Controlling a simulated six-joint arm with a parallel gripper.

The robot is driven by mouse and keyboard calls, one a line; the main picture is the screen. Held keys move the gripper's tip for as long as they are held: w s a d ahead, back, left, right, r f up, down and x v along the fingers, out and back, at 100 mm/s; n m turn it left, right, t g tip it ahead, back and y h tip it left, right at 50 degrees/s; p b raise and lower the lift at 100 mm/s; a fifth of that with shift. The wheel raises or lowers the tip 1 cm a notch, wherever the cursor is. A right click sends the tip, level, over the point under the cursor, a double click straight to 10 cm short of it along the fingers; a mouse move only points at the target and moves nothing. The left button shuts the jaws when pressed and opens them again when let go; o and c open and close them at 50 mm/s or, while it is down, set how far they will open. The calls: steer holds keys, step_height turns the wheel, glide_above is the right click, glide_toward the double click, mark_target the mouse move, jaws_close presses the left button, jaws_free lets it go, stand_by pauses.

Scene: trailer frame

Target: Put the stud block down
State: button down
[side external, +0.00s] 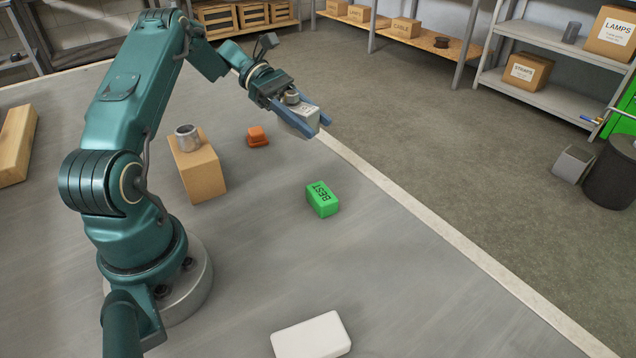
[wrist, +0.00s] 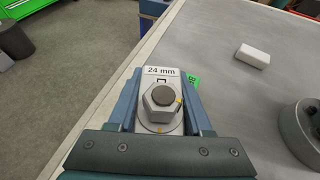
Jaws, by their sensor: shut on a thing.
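The stud block is a light grey block with a hex nut and a dark stud end on top. In the side external view the stud block (side external: 303,112) is raised above the bench near its far right edge. My gripper (side external: 319,128) is shut on it, with one blue finger along each side. In the wrist view the stud block (wrist: 161,98) sits between the fingers of my gripper (wrist: 161,76), its "24 mm" label and nut facing the camera. Its underside is hidden.
The grey bench has a pale edge strip (side external: 420,208). A green "BEST" block (side external: 322,199), a white block (side external: 312,336) and an orange piece (side external: 257,137) lie on it. Bench between the green and white blocks is clear.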

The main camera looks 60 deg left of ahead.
mark_target(302, 168)
steer(key=shift+s+a+f+n+t, duration=0.15)
steer(key=shift+s+a+f+n, duration=0.1)
steer(key=shift+a, duration=0.3)
steer(key=shift+s+a+f+n+t, duration=0.15)
steer(key=shift+a+f, duration=0.1)
steer(key=shift+a, duration=0.25)
steer(key=shift+a+f, duration=0.1)
steer(key=shift+f, duration=3.75)
steer(key=shift+c, duration=1.6)
jaws_free()
steer(key=shift+f, duration=0.15)
